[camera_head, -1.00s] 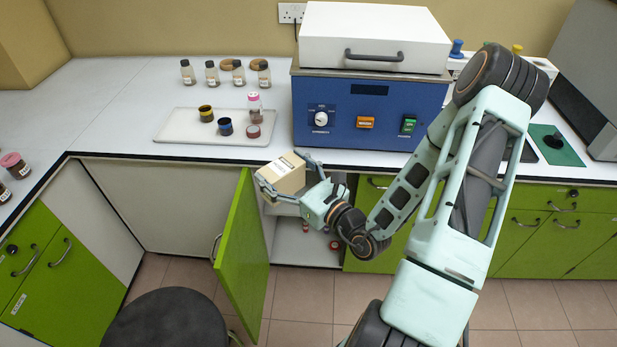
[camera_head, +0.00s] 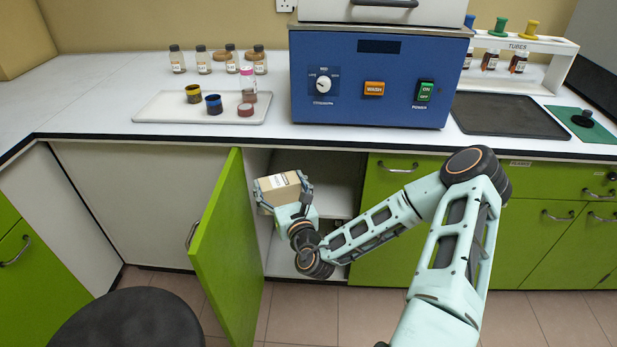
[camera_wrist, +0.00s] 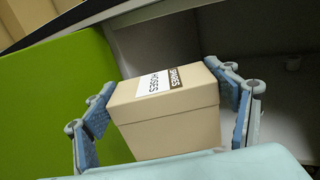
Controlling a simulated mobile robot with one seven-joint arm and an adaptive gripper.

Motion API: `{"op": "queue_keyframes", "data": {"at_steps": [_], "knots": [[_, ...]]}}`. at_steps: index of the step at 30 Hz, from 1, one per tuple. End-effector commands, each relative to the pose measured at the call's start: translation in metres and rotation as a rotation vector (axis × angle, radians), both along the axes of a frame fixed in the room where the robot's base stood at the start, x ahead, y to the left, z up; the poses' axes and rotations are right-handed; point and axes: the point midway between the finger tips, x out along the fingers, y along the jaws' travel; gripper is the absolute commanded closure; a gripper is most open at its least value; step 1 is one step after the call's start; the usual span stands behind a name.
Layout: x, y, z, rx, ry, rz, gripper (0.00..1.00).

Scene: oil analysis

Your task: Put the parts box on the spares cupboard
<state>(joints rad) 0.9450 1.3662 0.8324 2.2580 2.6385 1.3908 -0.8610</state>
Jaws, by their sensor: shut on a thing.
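The parts box (camera_head: 281,190) is a tan carton with a lid and a "SPARES HOSES" label. My gripper (camera_head: 285,193) is shut on it, with a finger on each side. The wrist view shows the box (camera_wrist: 168,125) between the fingers, slightly tilted. The cupboard under the bench stands open, with a white shelf (camera_head: 335,212) across its dark inside. Its green door (camera_head: 229,250) is swung out to the left of the box. The box is in front of the opening, around shelf height; I cannot tell whether any of it is past the front edge.
The green door (camera_wrist: 60,95) is close on the left in the wrist view. The bench edge (camera_head: 300,145) runs above the box. A black stool (camera_head: 130,320) stands at the lower left.

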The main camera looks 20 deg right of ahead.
Motion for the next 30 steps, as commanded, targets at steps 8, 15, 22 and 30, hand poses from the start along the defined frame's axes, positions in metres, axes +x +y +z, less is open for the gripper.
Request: {"op": "queue_keyframes", "data": {"at_steps": [8, 15, 22, 30], "knots": [[0.089, -0.048, -0.033, 0.003, -0.009, -0.002, 0.53], [0.140, -0.099, -0.065, 0.003, -0.007, -0.014, 0.53], [0.162, -0.134, -0.086, -0.001, 0.001, -0.028, 0.53], [0.166, -0.141, -0.096, -0.002, 0.004, -0.031, 0.53]]}}
